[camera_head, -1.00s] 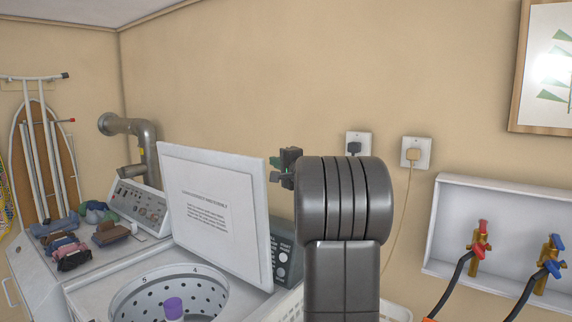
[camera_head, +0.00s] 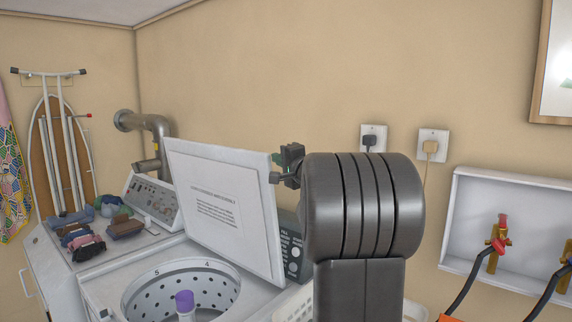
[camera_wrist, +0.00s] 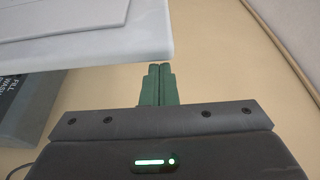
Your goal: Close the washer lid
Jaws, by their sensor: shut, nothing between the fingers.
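The washer lid (camera_head: 226,206) is a white panel with a printed notice, standing raised and leaning back over the open drum (camera_head: 180,290). In the wrist view its white corner (camera_wrist: 110,35) fills the upper left. My gripper (camera_head: 276,168) is at the lid's upper right corner in the head view. In the wrist view its green fingers (camera_wrist: 159,84) are shut together with nothing between them. Their tips lie just under the lid's edge; I cannot tell whether they touch it. My arm hides part of the control panel (camera_head: 289,245) behind the lid.
Folded clothes (camera_head: 82,243) lie on the neighbouring machine at left. A white basket (camera_head: 296,306) is beside the washer. Wall outlets (camera_head: 373,138) and a valve box (camera_head: 500,225) are at right.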

